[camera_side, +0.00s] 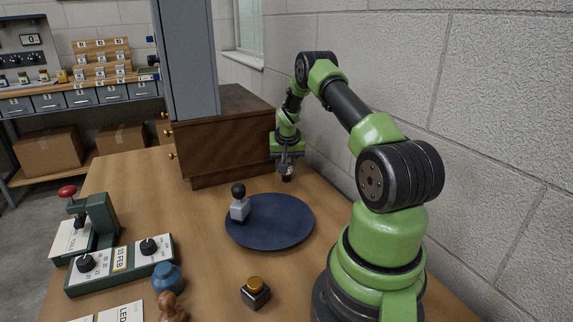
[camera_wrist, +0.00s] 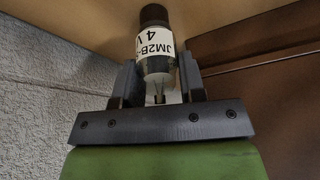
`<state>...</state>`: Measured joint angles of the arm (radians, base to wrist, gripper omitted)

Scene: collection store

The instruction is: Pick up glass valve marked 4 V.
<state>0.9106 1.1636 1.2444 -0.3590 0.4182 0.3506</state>
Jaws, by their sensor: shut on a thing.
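The glass valve (camera_wrist: 156,50) shows in the wrist view with a dark base and a white label reading "JM2B" and "4 V". My gripper (camera_wrist: 158,80) is shut on it, with one finger on each side of the glass. The valve's dark base points away from the palm. In the side view my gripper (camera_side: 287,165) is beyond the dark blue round mat, beside the brown wooden cabinet. The valve's dark end (camera_side: 287,178) shows just below the fingers. I cannot tell whether it touches the table.
A grey stamp with a black knob (camera_side: 240,205) stands on the blue mat (camera_side: 285,232). The wooden cabinet (camera_side: 225,150) is close left of my gripper; the block wall (camera_side: 400,60) is on the right. An ink bottle (camera_side: 256,293) and a green date device (camera_side: 122,262) are nearer the front.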

